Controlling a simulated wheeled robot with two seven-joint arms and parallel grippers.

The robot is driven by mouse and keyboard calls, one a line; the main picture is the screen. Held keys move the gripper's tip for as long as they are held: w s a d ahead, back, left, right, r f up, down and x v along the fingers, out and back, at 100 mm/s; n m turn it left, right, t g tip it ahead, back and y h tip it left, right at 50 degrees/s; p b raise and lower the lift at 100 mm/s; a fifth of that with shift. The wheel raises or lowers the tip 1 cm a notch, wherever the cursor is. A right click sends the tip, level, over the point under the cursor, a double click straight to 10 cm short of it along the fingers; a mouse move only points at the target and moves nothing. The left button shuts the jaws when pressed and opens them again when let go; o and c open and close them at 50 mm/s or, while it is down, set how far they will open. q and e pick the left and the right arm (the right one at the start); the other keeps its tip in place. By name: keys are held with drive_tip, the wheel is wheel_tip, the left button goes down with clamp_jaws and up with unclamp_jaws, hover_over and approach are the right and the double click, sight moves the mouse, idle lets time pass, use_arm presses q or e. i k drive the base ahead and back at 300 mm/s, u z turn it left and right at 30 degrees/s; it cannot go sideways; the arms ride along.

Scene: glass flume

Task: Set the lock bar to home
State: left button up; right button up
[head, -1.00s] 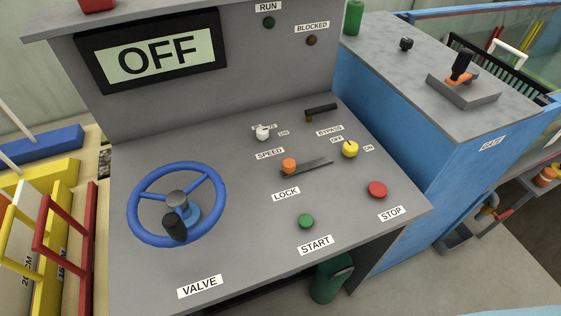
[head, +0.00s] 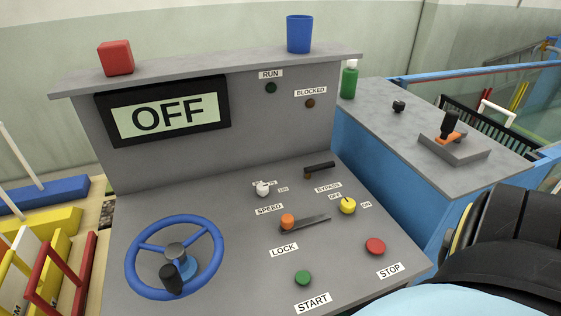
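The lock control is an orange knob (head: 287,222) on a dark slot (head: 313,222) in the sloping grey panel, above the LOCK label (head: 284,250). The knob sits at the left end of the slot, which runs right and slightly up from it. No home mark is readable there. Neither gripper shows in the head view. A black and light-blue part of my own right arm fills the lower right corner, and its gripper is out of the picture.
Around the knob are a white speed switch (head: 262,188), yellow bypass knob (head: 347,205), black-handled lever (head: 319,169), green start button (head: 303,278) and red stop button (head: 375,246). The blue valve wheel (head: 174,257) stands at left. The display (head: 163,112) reads OFF.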

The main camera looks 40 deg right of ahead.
sight(288, 223)
drive_tip(key=k, duration=0.3)
drive_tip(key=z, duration=0.85)
